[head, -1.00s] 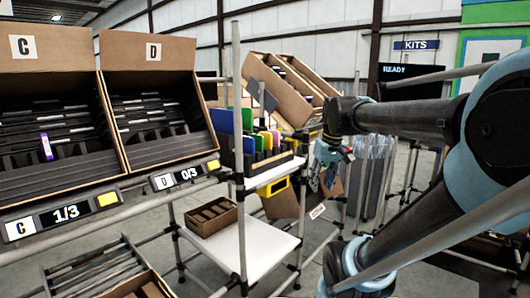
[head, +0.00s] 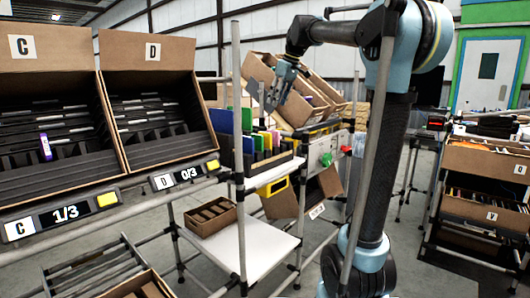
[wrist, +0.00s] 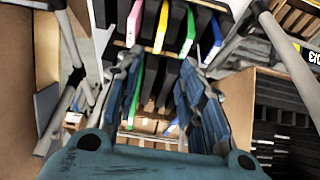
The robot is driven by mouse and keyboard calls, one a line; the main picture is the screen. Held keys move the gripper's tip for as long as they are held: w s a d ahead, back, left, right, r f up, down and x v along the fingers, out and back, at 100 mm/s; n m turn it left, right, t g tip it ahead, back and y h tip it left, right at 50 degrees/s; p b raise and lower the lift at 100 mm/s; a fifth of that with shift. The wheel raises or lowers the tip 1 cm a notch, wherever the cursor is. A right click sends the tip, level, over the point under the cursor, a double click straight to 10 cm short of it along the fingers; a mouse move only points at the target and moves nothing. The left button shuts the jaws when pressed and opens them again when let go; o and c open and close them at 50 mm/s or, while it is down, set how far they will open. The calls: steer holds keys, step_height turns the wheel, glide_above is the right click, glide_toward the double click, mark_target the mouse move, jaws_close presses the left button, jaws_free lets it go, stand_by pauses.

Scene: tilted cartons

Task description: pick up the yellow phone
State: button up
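The yellow phone (wrist: 161,26) shows in the wrist view as a thin slab standing on edge in a dark slotted rack, between a pink slab (wrist: 134,22) and a green one (wrist: 188,30). In the head view, the yellow phone (head: 267,139) is small among the coloured slabs in the rack. My gripper (wrist: 163,66) has its two fingers spread apart with nothing held between them. In the head view, my gripper (head: 276,92) hangs above the rack, apart from the slabs, in front of the tilted cartons.
Tilted cardboard cartons (head: 318,84) stand behind the rack. A blue slab (wrist: 217,34) stands right of the green one in the wrist view. Cartons C (head: 50,60) and D (head: 150,75) are at left. A shelf upright (head: 238,130) stands left of the rack.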

mark_target(265, 133)
steer(key=x, duration=1.7)
steer(key=shift+w+a, duration=0.2)
steer(key=shift+a, duration=0.05)
steer(key=shift+c, duration=0.2)
jaws_close()
